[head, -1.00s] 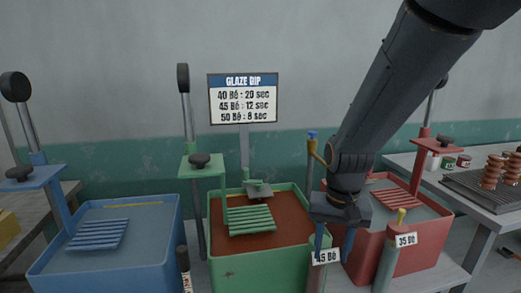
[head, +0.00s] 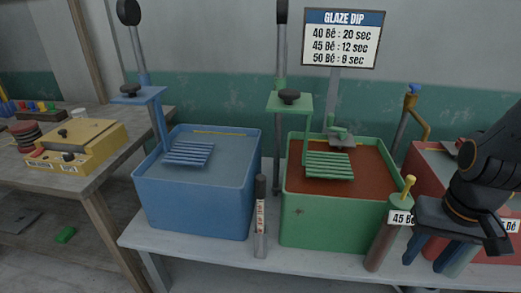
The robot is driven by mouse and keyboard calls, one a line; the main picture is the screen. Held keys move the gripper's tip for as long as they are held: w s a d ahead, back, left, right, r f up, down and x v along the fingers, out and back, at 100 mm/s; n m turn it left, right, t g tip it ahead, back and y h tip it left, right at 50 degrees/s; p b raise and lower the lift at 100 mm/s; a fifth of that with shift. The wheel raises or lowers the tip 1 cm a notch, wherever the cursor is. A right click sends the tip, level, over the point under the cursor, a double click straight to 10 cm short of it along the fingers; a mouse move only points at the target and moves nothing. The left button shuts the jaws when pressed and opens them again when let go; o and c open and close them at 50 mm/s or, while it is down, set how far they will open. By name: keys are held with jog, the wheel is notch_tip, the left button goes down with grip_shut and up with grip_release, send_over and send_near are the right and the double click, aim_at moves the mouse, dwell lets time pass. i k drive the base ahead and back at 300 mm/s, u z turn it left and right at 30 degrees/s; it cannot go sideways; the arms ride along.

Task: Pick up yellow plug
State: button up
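No item is clearly a separate yellow plug. Several small coloured pegs (head: 41,106) stand on the left table, too small to tell if a yellow one is a plug. My gripper (head: 433,257) is at the lower right, pointing down, just right of that cylinder. Its two blue fingers are apart, with nothing visibly held between them.
A blue tub (head: 200,215) and a green tub (head: 330,228) stand on the grey bench. A dark-topped marker-like stick (head: 261,220) stands between them. The left wooden table (head: 95,180) holds a yellow box (head: 85,140).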

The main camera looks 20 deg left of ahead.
aim_at(41, 105)
jog(key=u, duration=2.8)
jog(key=k, duration=0.65)
jog(key=u, duration=0.6)
jog(key=i, duration=1.9)
jog(key=z, duration=0.8)
jog(key=i, duration=0.75)
jog(key=z, duration=0.7)
